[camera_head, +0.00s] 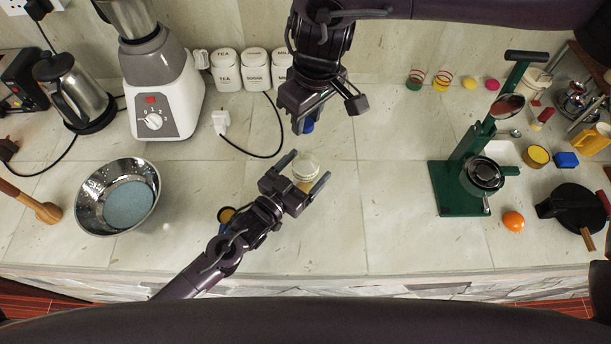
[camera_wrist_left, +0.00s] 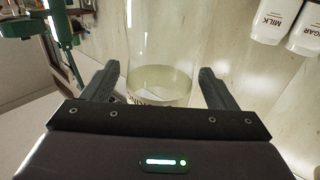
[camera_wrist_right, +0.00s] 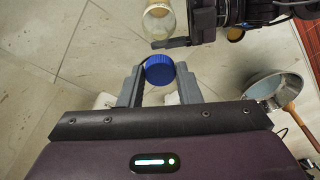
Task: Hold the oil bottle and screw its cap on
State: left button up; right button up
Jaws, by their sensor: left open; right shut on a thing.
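The oil bottle (camera_head: 306,168) is clear glass with yellowish liquid at the bottom and stands on the counter. It also shows in the left wrist view (camera_wrist_left: 160,82) and at the top of the right wrist view (camera_wrist_right: 159,22). My left gripper (camera_head: 306,170) is open with its fingers on either side of the bottle. My right gripper (camera_head: 328,118) is above and behind the bottle in the head view. It is shut on the blue cap (camera_wrist_right: 160,70), which is apart from the bottle. In the head view the cap (camera_head: 308,125) is partly hidden by the gripper.
A metal bowl (camera_head: 92,212) with a blue-grey disc stands at left, near a blender (camera_head: 163,95) and kettle (camera_head: 72,92). White canisters (camera_head: 226,72) line the wall. A green press (camera_head: 455,180) stands at right, with an orange ball (camera_head: 513,221) beside it. Counter between bottle and press is clear.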

pick_arm(q)
jog(key=shift+x, duration=1.05)
pick_arm(e)
jog(key=shift+s, duration=0.1)
pick_arm(q)
jog(key=shift+c, duration=0.4)
jog(key=c, duration=1.4)
pick_arm(e)
send_over(305, 149)
jog(key=shift+s+d+f, duration=0.15)
jog(key=shift+f, duration=2.35)
jog(key=shift+f, duration=0.9)
